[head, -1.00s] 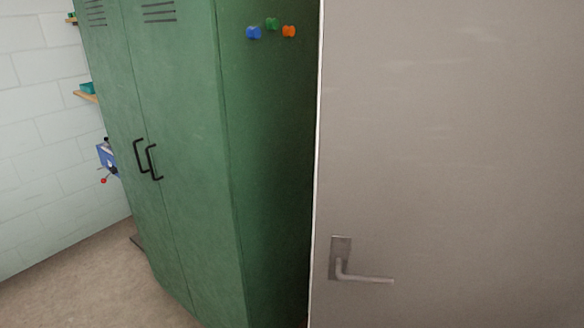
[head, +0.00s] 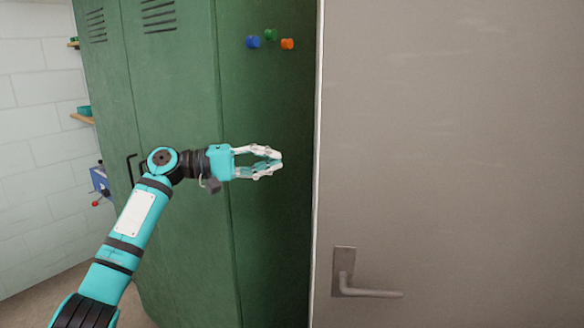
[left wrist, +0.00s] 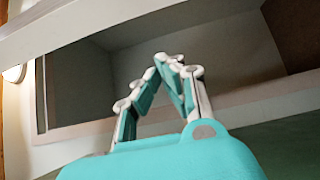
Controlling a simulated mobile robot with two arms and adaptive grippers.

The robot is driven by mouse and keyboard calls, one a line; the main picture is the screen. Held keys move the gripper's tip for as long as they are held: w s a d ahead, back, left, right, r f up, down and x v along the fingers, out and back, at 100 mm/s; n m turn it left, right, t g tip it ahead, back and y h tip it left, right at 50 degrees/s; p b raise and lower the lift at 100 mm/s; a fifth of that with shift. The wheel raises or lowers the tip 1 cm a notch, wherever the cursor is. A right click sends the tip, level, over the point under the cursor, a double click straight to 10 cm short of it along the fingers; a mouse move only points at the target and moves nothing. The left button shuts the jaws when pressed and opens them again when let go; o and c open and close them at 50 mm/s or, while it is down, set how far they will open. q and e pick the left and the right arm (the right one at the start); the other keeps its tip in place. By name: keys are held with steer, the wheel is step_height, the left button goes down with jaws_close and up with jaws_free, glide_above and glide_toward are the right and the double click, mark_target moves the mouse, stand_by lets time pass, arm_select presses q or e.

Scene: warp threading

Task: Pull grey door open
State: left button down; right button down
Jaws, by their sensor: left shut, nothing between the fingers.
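The grey door (head: 450,150) fills the right of the head view, its left edge upright beside the green locker. Its lever handle (head: 368,292) sits low near that edge and points right. My left gripper (head: 280,163) is in front of the locker's side, left of the door edge and above and left of the handle. Its fingertips meet and hold nothing. The gripper also shows in the left wrist view (left wrist: 165,60), fingers closed together in front of a pale frame. The right gripper is not in view.
The green locker (head: 175,90) stands left of the door, with blue, green and orange knobs (head: 270,38) on its side. My left arm crosses in front of it. Small wall shelves (head: 82,118) and a blue device (head: 99,180) are at the far left.

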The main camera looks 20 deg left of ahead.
arm_select(q)
steer(key=d+p, duration=0.3)
steer(key=d, duration=0.6)
steer(key=shift+w+p, duration=0.35)
steer(key=shift+w, duration=0.1)
steer(key=shift+f, duration=0.15)
